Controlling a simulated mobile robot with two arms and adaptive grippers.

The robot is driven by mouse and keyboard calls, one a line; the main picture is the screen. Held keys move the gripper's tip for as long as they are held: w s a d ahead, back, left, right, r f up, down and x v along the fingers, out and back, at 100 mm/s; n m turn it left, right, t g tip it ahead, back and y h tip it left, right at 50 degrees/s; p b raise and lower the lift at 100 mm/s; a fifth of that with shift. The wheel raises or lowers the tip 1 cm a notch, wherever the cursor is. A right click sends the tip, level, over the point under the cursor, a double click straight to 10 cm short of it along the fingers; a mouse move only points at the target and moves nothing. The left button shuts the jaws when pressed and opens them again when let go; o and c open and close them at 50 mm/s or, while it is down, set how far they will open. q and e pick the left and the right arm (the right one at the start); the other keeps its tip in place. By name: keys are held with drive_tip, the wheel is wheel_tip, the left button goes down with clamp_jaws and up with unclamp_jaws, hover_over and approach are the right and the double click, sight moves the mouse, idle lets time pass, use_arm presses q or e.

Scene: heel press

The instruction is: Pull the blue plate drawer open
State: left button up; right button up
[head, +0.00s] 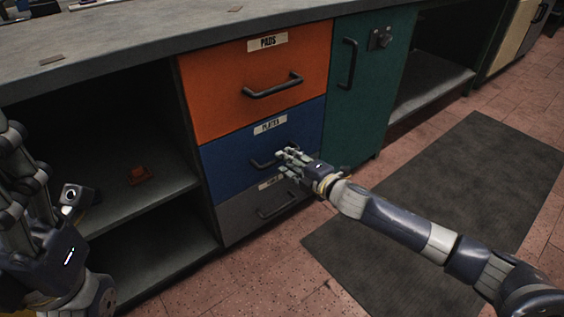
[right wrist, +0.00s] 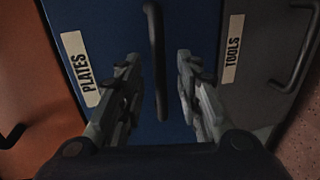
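The blue drawer (head: 225,168) labelled PLATES sits between an orange drawer above and a grey drawer below, and its front looks flush with theirs. Its dark bar handle (head: 262,163) is partly hidden by my right gripper (head: 284,160) in the head view. In the right wrist view the handle (right wrist: 155,60) runs between the two spread fingers of the right gripper (right wrist: 160,75), with a gap on each side. The right gripper is open. My left gripper (head: 30,180) is at the left edge of the head view, away from the drawers; its fingers are partly cut off.
The orange PADS drawer (head: 225,85) and the grey TOOLS drawer (head: 240,218) have similar handles. A green door (head: 375,100) stands right of them. Open shelves at left hold a small red-brown object (head: 141,175). A dark mat (head: 450,190) lies on the tiled floor.

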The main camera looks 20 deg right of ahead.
drive_tip(key=shift+b+x, duration=0.55)
drive_tip(key=shift+x, duration=1.15)
clamp_jaws()
